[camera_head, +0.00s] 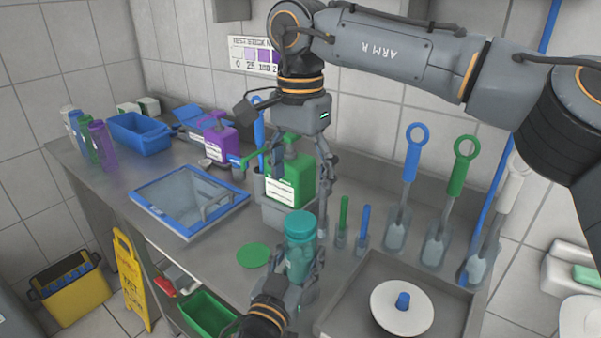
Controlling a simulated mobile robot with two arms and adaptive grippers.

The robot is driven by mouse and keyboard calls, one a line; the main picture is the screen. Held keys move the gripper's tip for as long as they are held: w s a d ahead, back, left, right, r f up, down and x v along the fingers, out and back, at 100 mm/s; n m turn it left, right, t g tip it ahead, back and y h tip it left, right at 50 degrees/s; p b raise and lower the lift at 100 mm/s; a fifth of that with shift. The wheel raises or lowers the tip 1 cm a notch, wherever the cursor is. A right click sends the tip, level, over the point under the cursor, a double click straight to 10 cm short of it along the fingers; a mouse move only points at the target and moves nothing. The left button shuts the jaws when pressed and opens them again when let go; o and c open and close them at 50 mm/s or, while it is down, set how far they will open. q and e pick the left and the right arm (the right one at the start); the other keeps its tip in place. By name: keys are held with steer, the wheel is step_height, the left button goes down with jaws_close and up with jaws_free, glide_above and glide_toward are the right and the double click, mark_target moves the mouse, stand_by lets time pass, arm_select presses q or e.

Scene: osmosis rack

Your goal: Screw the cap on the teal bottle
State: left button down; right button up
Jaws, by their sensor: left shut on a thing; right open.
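The teal bottle (299,262) stands upright at the front of the counter, near the middle of the view. A darker teal cap (300,223) sits on its top; I cannot tell how tightly. My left gripper (303,270) is shut around the bottle's lower body, coming from below. My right gripper (306,170) points down above and behind the cap, apart from it. It is open, with nothing between its fingers. Its far finger overlaps the green jug in the picture and is hard to make out.
A green jug (290,182) and a purple jug (218,138) stand behind. A green disc (253,256) lies left of the bottle. A grey tray (350,290) with a white disc (402,318) is at right. Scoops (399,232) stand along the wall.

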mark_target(301, 220)
step_height(301, 220, down, 8)
steer(key=shift+r, duration=0.1)
stand_by(0.4)
